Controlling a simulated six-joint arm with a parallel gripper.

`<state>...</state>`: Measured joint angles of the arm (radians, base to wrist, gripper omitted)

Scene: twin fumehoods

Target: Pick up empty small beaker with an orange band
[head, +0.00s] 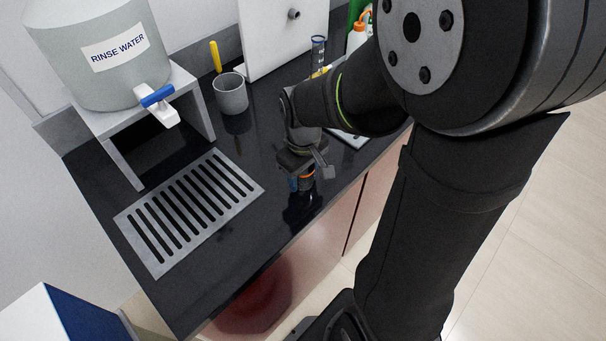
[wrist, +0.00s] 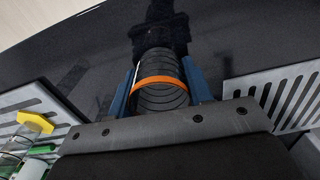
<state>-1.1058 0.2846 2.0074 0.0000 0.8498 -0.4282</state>
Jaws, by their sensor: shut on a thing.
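The small beaker with an orange band (wrist: 160,75) shows in the middle of the wrist view, clear and looking empty. My gripper (wrist: 161,88) is shut on it, with one blue finger on each side of the glass. In the head view my gripper (head: 304,178) is low over the black bench top near its front edge. The orange band (head: 307,174) shows between the fingers there; the rest of the beaker is mostly hidden. I cannot tell whether the beaker touches the bench.
A slotted drain grate (head: 190,208) lies to the left. A rinse water tank (head: 100,50) stands on a grey stand (head: 202,110). A grey cup (head: 231,95) is behind my gripper. A graduated cylinder (head: 318,52) stands at the back. Yellow-topped glassware (wrist: 35,122) is at lower left in the wrist view.

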